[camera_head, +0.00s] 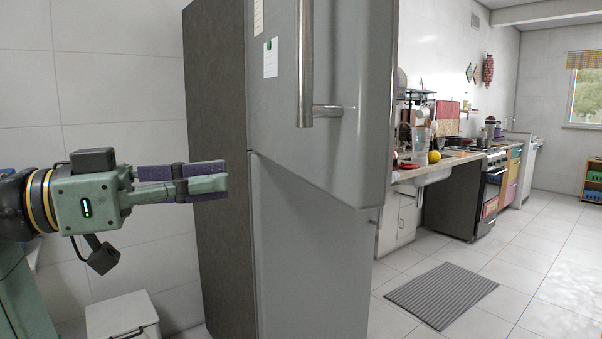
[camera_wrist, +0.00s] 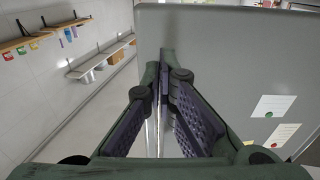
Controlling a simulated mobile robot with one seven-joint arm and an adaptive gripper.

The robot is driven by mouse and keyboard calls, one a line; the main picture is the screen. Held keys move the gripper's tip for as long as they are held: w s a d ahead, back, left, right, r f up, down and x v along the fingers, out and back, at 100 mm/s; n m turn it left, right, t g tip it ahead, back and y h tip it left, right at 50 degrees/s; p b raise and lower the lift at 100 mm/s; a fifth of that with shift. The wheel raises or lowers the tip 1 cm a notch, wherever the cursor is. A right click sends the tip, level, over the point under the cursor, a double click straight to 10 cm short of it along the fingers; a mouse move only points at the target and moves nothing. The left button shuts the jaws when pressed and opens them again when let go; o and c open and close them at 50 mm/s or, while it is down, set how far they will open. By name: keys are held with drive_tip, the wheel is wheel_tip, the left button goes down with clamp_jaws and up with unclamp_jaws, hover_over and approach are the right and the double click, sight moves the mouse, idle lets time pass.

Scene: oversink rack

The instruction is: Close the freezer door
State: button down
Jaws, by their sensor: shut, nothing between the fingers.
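A tall grey fridge-freezer stands in the middle of the head view. Its upper door (camera_head: 350,150) has a vertical bar handle (camera_head: 305,65) and its right end juts out past the lower front (camera_head: 305,260), so it looks ajar. I cannot tell which compartment is the freezer. My gripper (camera_head: 222,181) is shut and empty, level with the seam between the two sections, and overlaps the dark cabinet side (camera_head: 215,100) in the picture. In the wrist view, the closed fingers (camera_wrist: 165,65) point along a grey panel (camera_wrist: 235,60); contact is unclear.
Paper notes show on the panel in the wrist view (camera_wrist: 275,105). A white bin (camera_head: 122,315) stands below my gripper. A counter (camera_head: 435,165), an oven (camera_head: 490,195) and a striped mat (camera_head: 441,294) lie to the right. Wall shelves (camera_wrist: 100,60) show in the wrist view.

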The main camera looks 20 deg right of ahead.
drive_tip(key=p, duration=0.3)
approach(342, 174)
drive_tip(key=shift+g, duration=0.3)
drive_tip(key=d, duration=0.7)
drive_tip(key=shift+w+r, duration=0.1)
drive_tip(key=shift+w, duration=0.25)
drive_tip(key=shift+d, duration=0.1)
